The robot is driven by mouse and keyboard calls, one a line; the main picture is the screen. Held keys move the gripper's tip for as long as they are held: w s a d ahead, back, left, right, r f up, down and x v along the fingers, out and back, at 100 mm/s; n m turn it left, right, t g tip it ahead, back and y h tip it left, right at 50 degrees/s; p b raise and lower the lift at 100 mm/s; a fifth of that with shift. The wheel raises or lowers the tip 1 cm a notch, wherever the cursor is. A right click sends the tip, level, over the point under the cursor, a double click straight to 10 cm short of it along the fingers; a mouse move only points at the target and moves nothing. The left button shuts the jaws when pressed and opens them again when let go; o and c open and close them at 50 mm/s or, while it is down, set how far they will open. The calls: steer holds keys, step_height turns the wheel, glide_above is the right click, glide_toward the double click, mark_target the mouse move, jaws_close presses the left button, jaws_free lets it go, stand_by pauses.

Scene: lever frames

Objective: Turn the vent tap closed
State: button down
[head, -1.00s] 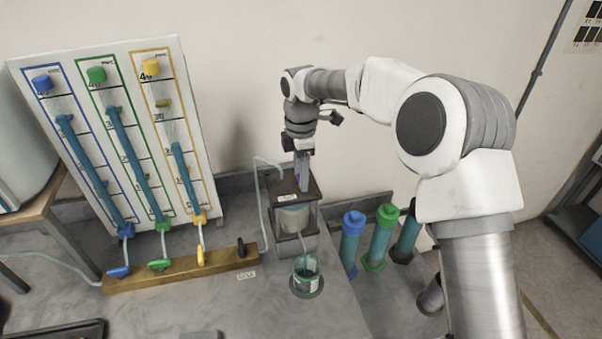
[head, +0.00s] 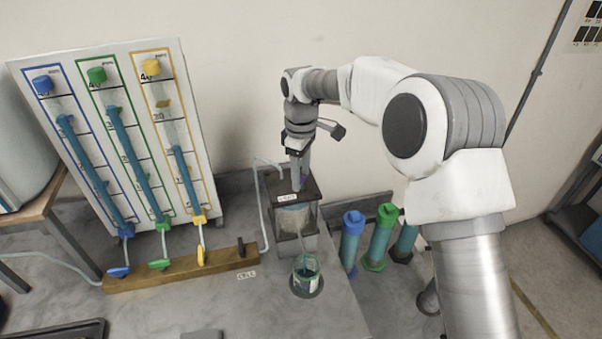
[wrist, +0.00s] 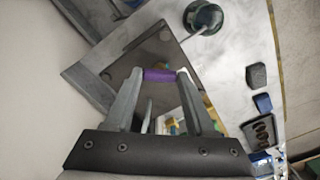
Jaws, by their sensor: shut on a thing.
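A small purple tap handle (wrist: 160,75) shows in the wrist view above a dark top plate (wrist: 137,70). My gripper (wrist: 160,75) is shut on it, one fingertip at each end of the handle. In the head view, my gripper (head: 298,187) points down at the top plate (head: 272,185) of a small stand with a pale vessel (head: 292,218) inside. The fingers mostly hide the purple handle there. I cannot tell how far the tap is turned. A small label on the plate's front edge is too small to read.
A brass manifold (head: 182,272) with blue, green, yellow and black taps lies left of the stand, below a panel (head: 100,60) of three tubes. A glass beaker (head: 306,269) stands in front. Capped blue and green cylinders (head: 352,240) stand to the right.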

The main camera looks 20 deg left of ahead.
steer(key=m, duration=0.5)
steer(key=shift+m, duration=2.5)
steer(key=shift+c, duration=1.2)
jaws_free()
step_height(320, 180, up, 18)
steer(key=shift+f, duration=0.25)
